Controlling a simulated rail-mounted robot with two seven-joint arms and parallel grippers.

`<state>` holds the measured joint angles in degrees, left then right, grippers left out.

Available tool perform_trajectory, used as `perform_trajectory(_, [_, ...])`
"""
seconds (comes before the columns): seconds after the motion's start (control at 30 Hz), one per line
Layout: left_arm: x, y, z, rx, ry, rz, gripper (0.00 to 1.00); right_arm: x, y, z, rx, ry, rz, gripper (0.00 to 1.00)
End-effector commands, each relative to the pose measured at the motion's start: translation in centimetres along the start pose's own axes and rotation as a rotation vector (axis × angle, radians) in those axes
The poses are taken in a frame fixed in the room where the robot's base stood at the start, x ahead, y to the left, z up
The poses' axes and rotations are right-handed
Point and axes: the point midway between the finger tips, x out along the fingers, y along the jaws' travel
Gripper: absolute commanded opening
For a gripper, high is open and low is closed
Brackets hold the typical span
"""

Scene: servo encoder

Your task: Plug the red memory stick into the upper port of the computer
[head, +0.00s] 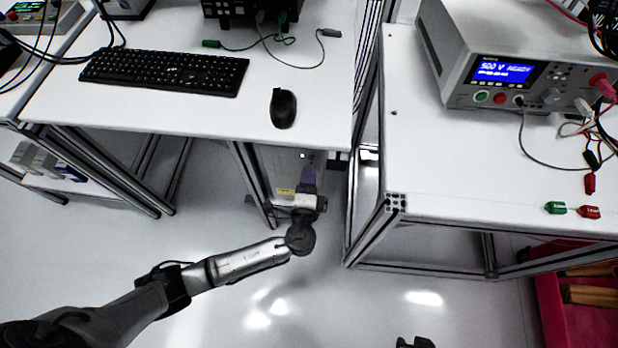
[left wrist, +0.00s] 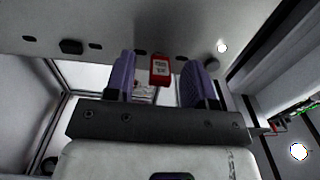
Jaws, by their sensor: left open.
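The red memory stick (left wrist: 160,70) shows in the left wrist view, with its upper end at the pale computer panel (left wrist: 110,25). I cannot tell how deep it sits or which port it meets. My left gripper (left wrist: 159,80) is open, with one purple finger on each side of the stick and visible gaps to both. In the head view, my left gripper (head: 308,178) reaches under the left table's front edge, at the computer (head: 280,160). There the stick cannot be made out.
The left table (head: 200,115) holds a keyboard (head: 165,71) and a mouse (head: 283,107). Metal table legs (head: 250,185) stand close beside my left gripper. A power supply (head: 510,65) stands on the right table (head: 430,150). The floor in front is clear.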

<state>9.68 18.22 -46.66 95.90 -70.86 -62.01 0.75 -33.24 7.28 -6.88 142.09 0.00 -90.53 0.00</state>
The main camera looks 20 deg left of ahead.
Motion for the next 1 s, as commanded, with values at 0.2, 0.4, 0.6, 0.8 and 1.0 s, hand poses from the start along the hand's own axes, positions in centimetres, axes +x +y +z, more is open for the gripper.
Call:
perform_trajectory(0.2, [-0.1, 0.0, 0.0, 0.0, 0.0, 0.0, 0.5, 0.0, -0.1, 0.0, 0.004, 0.001, -0.003, 0.43])
perform_trajectory(0.4, [-1.9, -0.1, 0.0, -0.001, 0.001, 0.003, 0.5, -0.6, -0.2, -0.2, 0.008, 0.001, -0.006, 0.43])
perform_trajectory(0.6, [-5.8, -0.1, 0.0, -0.001, 0.001, 0.006, 0.5, -1.5, -0.3, -0.6, 0.011, 0.002, -0.008, 0.43])
perform_trajectory(0.8, [-9.6, -0.1, 0.0, 0.0, 0.001, 0.003, 0.5, -2.1, -0.2, -0.7, 0.01, 0.002, -0.008, 0.43])
perform_trajectory(1.0, [-12.3, 0.0, 0.0, 0.0, 0.0, 0.002, 0.5, -2.5, -0.1, -0.8, 0.007, 0.001, -0.006, 0.43])
